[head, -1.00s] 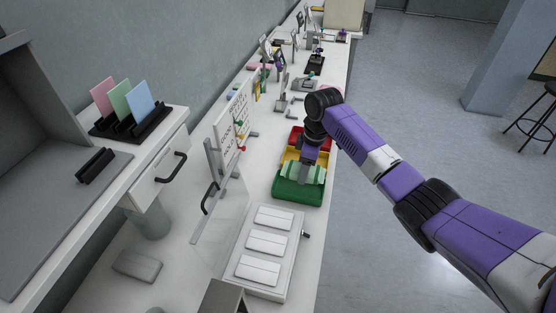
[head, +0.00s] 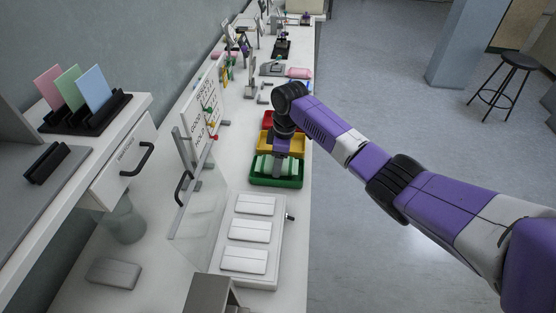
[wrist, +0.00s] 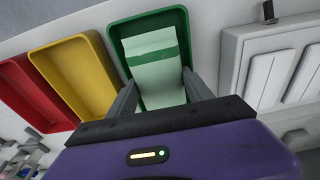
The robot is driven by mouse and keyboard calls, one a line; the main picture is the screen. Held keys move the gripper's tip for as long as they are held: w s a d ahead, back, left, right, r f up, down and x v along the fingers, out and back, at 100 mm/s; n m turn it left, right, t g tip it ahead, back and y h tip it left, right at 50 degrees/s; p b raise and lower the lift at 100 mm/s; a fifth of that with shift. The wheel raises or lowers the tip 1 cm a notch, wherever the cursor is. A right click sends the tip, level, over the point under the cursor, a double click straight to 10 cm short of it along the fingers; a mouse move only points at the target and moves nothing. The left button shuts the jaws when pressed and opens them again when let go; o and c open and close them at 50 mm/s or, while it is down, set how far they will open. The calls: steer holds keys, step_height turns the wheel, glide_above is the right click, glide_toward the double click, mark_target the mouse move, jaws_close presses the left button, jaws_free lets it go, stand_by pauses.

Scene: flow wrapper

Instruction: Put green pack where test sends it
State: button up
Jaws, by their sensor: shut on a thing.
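The green pack, pale green with a darker green band, is in the wrist view (wrist: 152,70) between the two fingers of my gripper (wrist: 160,92). My gripper is shut on it. The pack is over or inside the green tray (wrist: 125,28); I cannot tell whether it touches the tray floor. In the head view the pack (head: 264,166) shows partly behind my gripper (head: 277,172), within the outline of the green tray (head: 290,184).
A yellow tray (head: 265,146) and a red tray (head: 268,117) stand behind the green one. A clear panel (head: 205,220) and a whiteboard (head: 196,112) stand to the left.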

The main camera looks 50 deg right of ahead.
steer(key=shift+f, duration=0.1)
steer(key=o, duration=1.6)
steer(key=shift+s+d+r+b, duration=0.2)
steer(key=shift+r+b, duration=0.1)
steer(key=shift+r, duration=1.65)
steer(key=shift+s+d+r+b, duration=0.15)
steer(key=shift+r+b, duration=0.15)
steer(key=shift+r, duration=1.65)
